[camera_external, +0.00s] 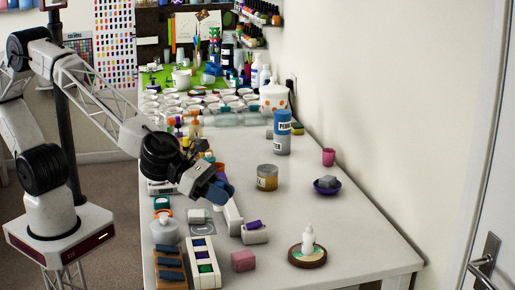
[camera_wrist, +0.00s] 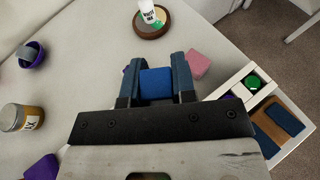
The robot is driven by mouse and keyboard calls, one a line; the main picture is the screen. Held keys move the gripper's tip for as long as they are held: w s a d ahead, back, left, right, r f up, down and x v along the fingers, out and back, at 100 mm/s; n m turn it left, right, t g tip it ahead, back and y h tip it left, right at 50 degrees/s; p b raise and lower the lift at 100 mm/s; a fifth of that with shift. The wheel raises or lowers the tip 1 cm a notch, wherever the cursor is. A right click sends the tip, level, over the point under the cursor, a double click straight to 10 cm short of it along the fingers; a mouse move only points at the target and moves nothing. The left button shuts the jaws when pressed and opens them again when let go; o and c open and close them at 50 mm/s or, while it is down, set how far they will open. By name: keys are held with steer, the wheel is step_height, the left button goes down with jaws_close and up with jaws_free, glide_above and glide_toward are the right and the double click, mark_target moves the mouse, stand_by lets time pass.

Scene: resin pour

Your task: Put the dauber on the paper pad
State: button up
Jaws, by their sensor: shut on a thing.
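My gripper (camera_external: 226,192) is shut on a blue block-shaped thing, which I take to be the dauber (camera_wrist: 156,83). In the wrist view the dauber sits between the two fingertips (camera_wrist: 157,85). My gripper holds it over the middle of the white table. A flat pale grey square with a small item on it (camera_external: 198,217) lies left of and below my gripper in the external view. I cannot tell whether it is the paper pad.
A tin (camera_external: 267,178), a purple bowl (camera_external: 327,188) and a white bottle (camera_external: 308,238) on a round wooden base stand to the right. A pink block (camera_external: 243,261), a white rack (camera_external: 203,268) and a purple-topped white block (camera_external: 254,235) are at the front.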

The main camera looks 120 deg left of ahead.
steer(key=s+a+f+n+g+y, duration=0.1)
steer(key=s+a+n+y, duration=0.2)
steer(key=s, duration=1.2)
steer(key=s+a+f+n+g+y, duration=0.2)
steer(key=s+a+n+y, duration=0.1)
steer(key=s, duration=1.1)
steer(key=shift+s+f+y, duration=0.3)
steer(key=shift+s, duration=0.1)
steer(key=shift+w, duration=0.1)
glide_above(200, 212)
steer(key=shift+f, duration=0.75)
steer(key=shift+f, duration=1.75)
steer(key=shift+f, duration=0.1)
